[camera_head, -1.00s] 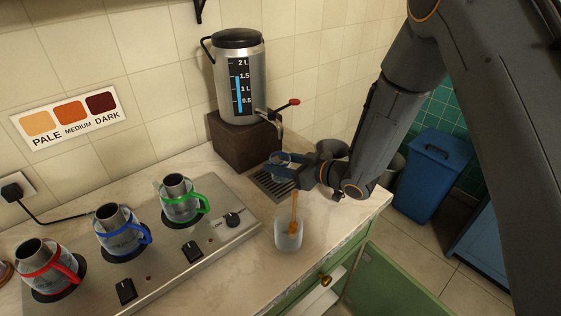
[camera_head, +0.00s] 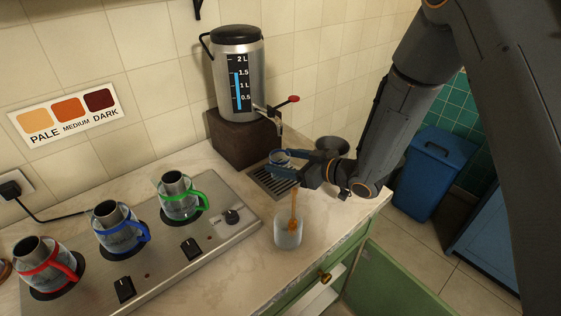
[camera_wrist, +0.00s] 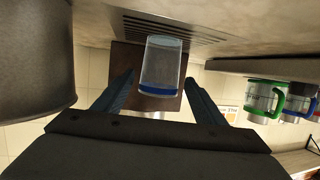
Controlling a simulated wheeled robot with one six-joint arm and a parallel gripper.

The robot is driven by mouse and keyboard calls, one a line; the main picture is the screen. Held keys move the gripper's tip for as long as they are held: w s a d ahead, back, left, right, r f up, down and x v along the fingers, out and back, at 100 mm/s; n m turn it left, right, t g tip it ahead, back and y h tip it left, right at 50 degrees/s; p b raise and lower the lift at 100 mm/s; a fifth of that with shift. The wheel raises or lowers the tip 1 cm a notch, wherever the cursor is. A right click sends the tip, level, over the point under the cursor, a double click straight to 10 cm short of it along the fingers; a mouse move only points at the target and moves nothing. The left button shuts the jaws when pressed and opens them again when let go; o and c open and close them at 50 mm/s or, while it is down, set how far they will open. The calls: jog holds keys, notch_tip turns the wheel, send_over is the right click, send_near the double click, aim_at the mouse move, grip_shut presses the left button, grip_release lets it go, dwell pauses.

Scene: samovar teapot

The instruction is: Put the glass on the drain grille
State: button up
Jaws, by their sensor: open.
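The clear glass with a blue band (camera_wrist: 161,66) stands on the slotted drain grille (camera_wrist: 165,27) in the wrist view, which shows the counter upside down. In the head view the glass (camera_head: 279,156) shows at the far part of the grille (camera_head: 268,183), partly hidden by my gripper. My gripper (camera_head: 296,164) is open. In the wrist view its two blue fingers (camera_wrist: 160,92) are on either side of the glass, with visible gaps, and they do not appear to touch it.
The urn (camera_head: 238,75) stands on a brown block (camera_head: 240,138) behind the grille, its tap (camera_head: 272,112) above the glass. A jar with a wooden stick (camera_head: 288,234) stands in front. A dark bowl (camera_head: 333,145) is behind my gripper. The hotplate (camera_head: 150,252) with several pots lies left.

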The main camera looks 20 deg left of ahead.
jog(key=b+v, duration=0.2)
jog(key=v, duration=0.8)
